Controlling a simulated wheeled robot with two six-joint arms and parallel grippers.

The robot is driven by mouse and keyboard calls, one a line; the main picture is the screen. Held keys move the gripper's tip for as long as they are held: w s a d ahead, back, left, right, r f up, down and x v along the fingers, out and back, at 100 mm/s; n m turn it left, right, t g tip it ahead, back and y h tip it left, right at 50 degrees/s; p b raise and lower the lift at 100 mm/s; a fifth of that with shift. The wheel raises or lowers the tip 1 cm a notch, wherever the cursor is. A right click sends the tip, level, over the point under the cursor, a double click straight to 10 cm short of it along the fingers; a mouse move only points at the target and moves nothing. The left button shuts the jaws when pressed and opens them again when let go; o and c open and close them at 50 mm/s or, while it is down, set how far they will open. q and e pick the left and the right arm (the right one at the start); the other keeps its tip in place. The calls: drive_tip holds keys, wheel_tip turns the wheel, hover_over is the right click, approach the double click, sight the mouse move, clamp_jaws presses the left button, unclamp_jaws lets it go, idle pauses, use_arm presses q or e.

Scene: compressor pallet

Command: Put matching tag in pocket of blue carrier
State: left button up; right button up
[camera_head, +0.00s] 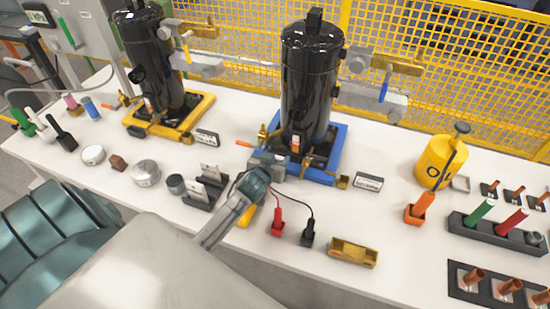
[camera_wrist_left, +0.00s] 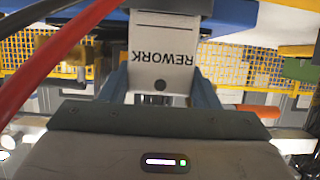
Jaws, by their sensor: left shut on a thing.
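The blue carrier (camera_head: 338,150) holds a black compressor (camera_head: 308,80) on the white table. My left gripper (camera_head: 266,168) is at the carrier's front left corner. In the left wrist view my gripper (camera_wrist_left: 160,88) is shut on a white tag (camera_wrist_left: 160,60) with the word REWORK, upside down in that view. Blue of the carrier (camera_wrist_left: 236,12) shows above and beyond the tag. The pocket is not clearly visible, and I cannot tell whether the tag touches it. A dark rack with white tags (camera_head: 209,174) stands left of my gripper. My right gripper is not in view.
A yellow carrier (camera_head: 197,116) with another compressor stands at the back left. Red (camera_head: 277,221) and black (camera_head: 308,232) leads lie near my arm. A small label stand (camera_head: 368,181) and a brass-coloured block (camera_head: 352,252) sit to the right. A yellow mesh fence runs behind.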

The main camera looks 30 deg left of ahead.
use_arm(q)
drive_tip(key=shift+f+b, duration=0.4)
drive_tip(key=shift+f, duration=0.25)
drive_tip(key=o, duration=1.1)
drive_tip(key=c, duration=0.3)
drive_tip(key=shift+r, duration=0.1)
drive_tip(key=shift+c, duration=0.2)
